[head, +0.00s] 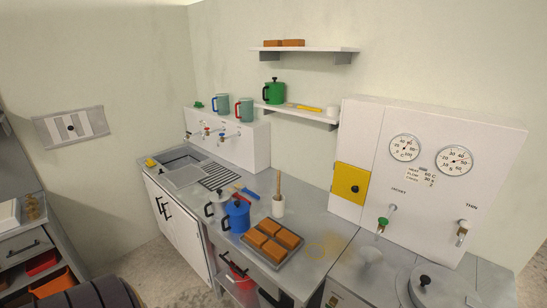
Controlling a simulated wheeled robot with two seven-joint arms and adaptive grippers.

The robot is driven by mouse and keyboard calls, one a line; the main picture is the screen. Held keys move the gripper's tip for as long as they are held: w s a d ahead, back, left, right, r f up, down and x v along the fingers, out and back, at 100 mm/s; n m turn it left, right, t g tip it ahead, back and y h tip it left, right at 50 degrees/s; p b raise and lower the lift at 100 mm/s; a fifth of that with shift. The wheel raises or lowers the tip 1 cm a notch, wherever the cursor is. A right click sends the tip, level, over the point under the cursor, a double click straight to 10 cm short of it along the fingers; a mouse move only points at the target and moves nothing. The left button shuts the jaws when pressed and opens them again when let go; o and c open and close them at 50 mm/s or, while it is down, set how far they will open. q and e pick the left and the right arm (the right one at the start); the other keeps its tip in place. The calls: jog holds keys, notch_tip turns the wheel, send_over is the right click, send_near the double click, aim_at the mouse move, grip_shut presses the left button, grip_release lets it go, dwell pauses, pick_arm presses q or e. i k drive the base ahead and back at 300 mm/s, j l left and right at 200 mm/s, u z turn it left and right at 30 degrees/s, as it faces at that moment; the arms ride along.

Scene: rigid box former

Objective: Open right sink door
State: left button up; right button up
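The white sink cabinet stands under the sink (180,165) at the left end of the counter. Its right sink door (188,236) is a white panel with a black vertical handle (166,210) near its left edge. It looks closed against the cabinet, though a small gap would be hard to see. The left sink door (151,206) is seen at a steep angle, with its own black handle (158,207) beside the other one. Neither of my grippers shows in the head view.
Patterned floor (130,255) lies open before the sink doors. A grey drawer unit (25,245) with orange bins stands at left. The counter holds a blue pot (237,217) and a tray of brown blocks (272,243). Open shelving with a red bucket (240,270) is right of the doors.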

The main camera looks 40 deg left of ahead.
aim_at(186, 229)
jog(key=u, duration=2.2)
